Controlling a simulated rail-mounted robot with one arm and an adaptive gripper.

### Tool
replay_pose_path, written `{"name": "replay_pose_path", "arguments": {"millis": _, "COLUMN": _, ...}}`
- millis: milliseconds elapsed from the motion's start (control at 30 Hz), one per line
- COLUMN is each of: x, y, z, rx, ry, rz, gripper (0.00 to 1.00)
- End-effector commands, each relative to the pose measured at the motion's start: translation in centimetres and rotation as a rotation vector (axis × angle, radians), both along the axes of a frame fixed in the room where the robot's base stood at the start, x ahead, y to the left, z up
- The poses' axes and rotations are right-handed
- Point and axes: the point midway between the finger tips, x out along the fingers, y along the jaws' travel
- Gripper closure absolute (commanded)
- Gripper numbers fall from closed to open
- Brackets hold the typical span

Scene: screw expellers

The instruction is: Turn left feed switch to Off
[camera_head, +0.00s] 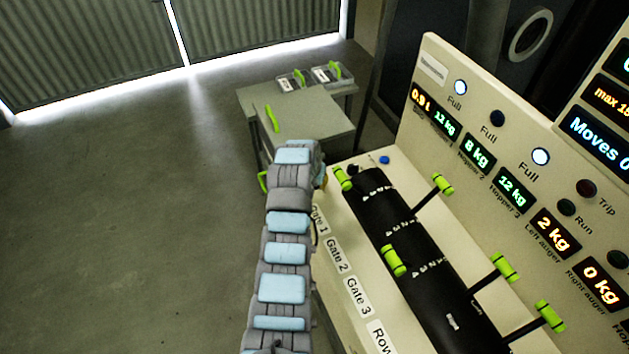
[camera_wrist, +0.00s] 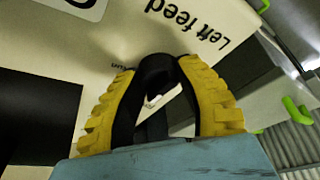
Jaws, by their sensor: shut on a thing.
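The "Left feed" label (camera_wrist: 186,22) is upside down just beyond the tips. Small lettering beside the left finger is partly covered, so I cannot read the switch's position.
The cream control panel (camera_head: 437,75) carries lamps and displays. Green-handled levers (camera_head: 504,268) and a black cylinder (camera_head: 385,215) are right of my arm. A grey table (camera_head: 315,118) with small trays (camera_head: 292,80) stands behind. The floor at left is clear.

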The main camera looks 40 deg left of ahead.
Motion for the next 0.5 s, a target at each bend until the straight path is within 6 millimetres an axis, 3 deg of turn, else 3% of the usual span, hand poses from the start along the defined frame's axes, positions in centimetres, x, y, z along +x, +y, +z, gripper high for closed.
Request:
{"name": "replay_pose_path", "arguments": {"millis": 33, "x": -0.07, "y": -0.08, "z": -0.27, "rx": -0.002, "ry": 0.002, "rz": 0.0, "gripper": 1.0}}
{"name": "replay_pose_path", "arguments": {"millis": 67, "x": -0.07, "y": -0.08, "z": -0.27, "rx": -0.002, "ry": 0.002, "rz": 0.0, "gripper": 0.61}}
{"name": "replay_pose_path", "arguments": {"millis": 167, "x": -0.06, "y": -0.07, "z": -0.23, "rx": -0.002, "ry": 0.002, "rz": 0.0, "gripper": 0.33}}
{"name": "replay_pose_path", "arguments": {"millis": 500, "x": -0.05, "y": -0.03, "z": 0.02, "rx": -0.001, "ry": 0.001, "rz": -0.001, "gripper": 0.33}}
